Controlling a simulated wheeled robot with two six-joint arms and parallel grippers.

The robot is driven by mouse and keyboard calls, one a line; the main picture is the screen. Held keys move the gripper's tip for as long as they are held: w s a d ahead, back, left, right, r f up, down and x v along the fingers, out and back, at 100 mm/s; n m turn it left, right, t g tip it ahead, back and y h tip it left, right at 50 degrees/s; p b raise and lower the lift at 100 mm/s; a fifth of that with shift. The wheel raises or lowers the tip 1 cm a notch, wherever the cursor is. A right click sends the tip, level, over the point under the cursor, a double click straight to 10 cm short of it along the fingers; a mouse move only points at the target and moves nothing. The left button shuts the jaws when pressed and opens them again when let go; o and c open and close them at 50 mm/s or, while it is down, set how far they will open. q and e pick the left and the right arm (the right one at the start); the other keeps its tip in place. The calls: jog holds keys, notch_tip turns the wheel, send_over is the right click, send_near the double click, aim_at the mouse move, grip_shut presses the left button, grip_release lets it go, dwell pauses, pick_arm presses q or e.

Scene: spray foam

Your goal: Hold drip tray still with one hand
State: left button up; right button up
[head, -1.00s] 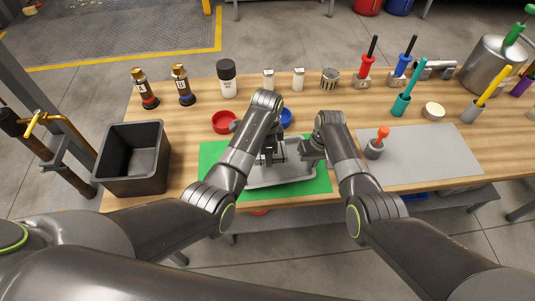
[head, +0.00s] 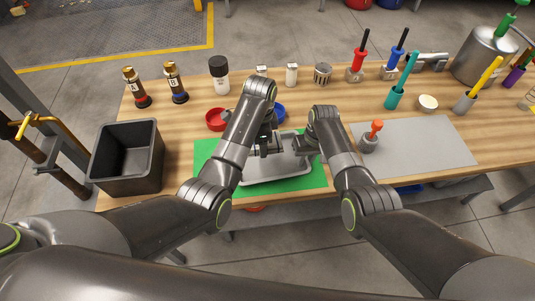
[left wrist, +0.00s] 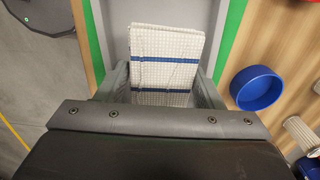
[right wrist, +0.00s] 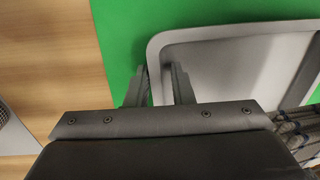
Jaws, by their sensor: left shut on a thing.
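The grey drip tray (head: 272,172) lies on a green mat (head: 207,158) at the front of the workbench. My left gripper (head: 264,150) is over the tray, shut on a white cloth with blue stripes (left wrist: 167,45), which shows between its fingers in the left wrist view. My right gripper (head: 303,148) is at the tray's right end. In the right wrist view its fingers (right wrist: 158,82) stand apart, with the tray's rim (right wrist: 152,62) running between them. The rim does not look clamped. The cloth is hidden behind my left arm in the head view.
A black bin (head: 126,157) stands left of the mat. A red bowl (head: 215,119) and a blue bowl (left wrist: 257,88) sit behind the tray. Bottles and tools line the bench's back. An orange-handled tool (head: 372,136) stands on the grey sheet (head: 430,146) at right.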

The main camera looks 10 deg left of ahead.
jog(key=shift+o, duration=0.6)
jog(key=shift+r, duration=0.5)
notch_tip(320, 180, up, 11)
jog(key=d, duration=0.1)
jog(key=shift+w+d, duration=0.25)
jog(key=shift+w, duration=0.05)
